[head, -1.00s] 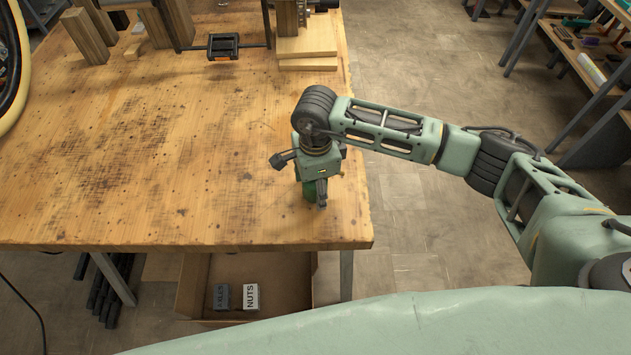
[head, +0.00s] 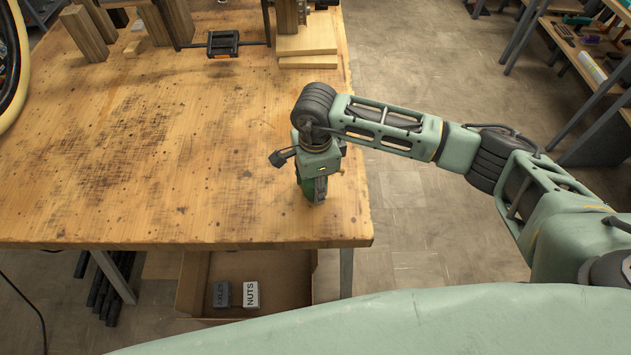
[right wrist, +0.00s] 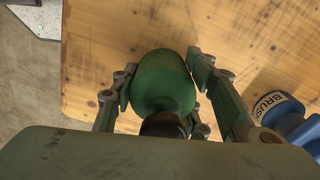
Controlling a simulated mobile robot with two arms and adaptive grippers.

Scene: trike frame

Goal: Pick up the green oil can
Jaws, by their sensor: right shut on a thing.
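The green oil can (right wrist: 163,82) is in the middle of the right wrist view, a rounded green body with a dark part toward the camera. My right gripper (right wrist: 170,92) is shut on it, with fingers against both sides. In the head view the right gripper (head: 312,182) points down near the table's front right corner. Only a little green of the can (head: 306,187) shows there, the rest hidden by the gripper. I cannot tell whether the can is clear of the tabletop. My left gripper is not in view.
A blue thing labelled "BRUSH" (right wrist: 290,122) lies close to the gripper in the right wrist view. The wooden table (head: 180,190) is clear left of the gripper. Wooden blocks (head: 88,33) and a pedal (head: 223,43) are at the back. A box below holds labelled containers (head: 251,294).

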